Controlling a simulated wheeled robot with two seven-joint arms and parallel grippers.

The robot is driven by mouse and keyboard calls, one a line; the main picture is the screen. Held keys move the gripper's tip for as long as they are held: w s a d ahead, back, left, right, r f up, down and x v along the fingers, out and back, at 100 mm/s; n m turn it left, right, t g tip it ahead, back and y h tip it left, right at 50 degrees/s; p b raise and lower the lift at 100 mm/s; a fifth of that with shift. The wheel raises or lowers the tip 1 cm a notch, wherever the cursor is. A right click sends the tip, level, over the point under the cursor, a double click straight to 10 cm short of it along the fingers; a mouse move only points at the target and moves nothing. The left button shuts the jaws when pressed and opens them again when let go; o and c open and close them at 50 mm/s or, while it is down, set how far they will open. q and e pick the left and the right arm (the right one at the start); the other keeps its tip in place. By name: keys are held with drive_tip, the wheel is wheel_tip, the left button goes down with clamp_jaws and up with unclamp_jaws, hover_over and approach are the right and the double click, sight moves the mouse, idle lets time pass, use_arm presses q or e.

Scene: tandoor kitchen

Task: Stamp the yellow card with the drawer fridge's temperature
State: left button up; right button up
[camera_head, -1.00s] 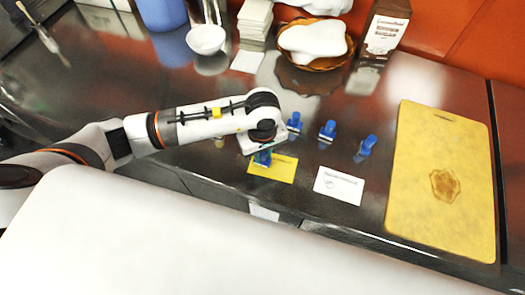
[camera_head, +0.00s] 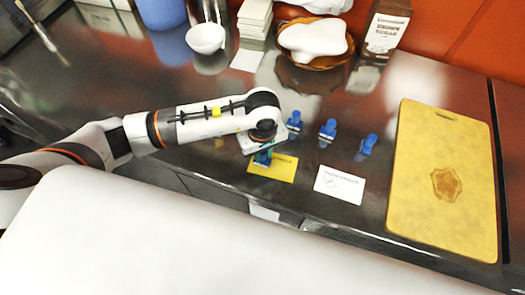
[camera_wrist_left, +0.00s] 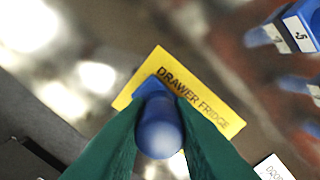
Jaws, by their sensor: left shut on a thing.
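The yellow card (camera_head: 283,170) lies flat near the counter's front edge. It also shows in the left wrist view (camera_wrist_left: 229,122), with the printed words DRAWER FRIDGE. My left gripper (camera_head: 264,155) is over the card's upper left part. Its green fingers are shut on a blue stamp (camera_wrist_left: 158,128), seen from above by its rounded handle. The stamp's base overlaps the card's left part in the wrist view. Whether it touches the card, and any mark under it, I cannot tell. Its number label is hidden. My right gripper is not in view.
Three other blue stamps stand to the right: the nearest (camera_head: 294,123), the middle (camera_head: 327,131) and the far one (camera_head: 366,147). One label (camera_wrist_left: 299,33) reads 5. A white card (camera_head: 339,185) lies beside the yellow one. A yellow board (camera_head: 430,130) lies further right.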

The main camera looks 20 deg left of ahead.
use_arm(q)
drive_tip(key=shift+s+f+b, duration=0.1)
drive_tip(key=shift+f+b, duration=0.05)
drive_tip(key=shift+b, duration=0.15)
idle(1.1)
drive_tip(key=shift+r+p, duration=0.65)
drive_tip(key=shift+r, duration=0.6)
drive_tip(key=shift+r+p, duration=1.05)
drive_tip(key=shift+r, duration=1.3)
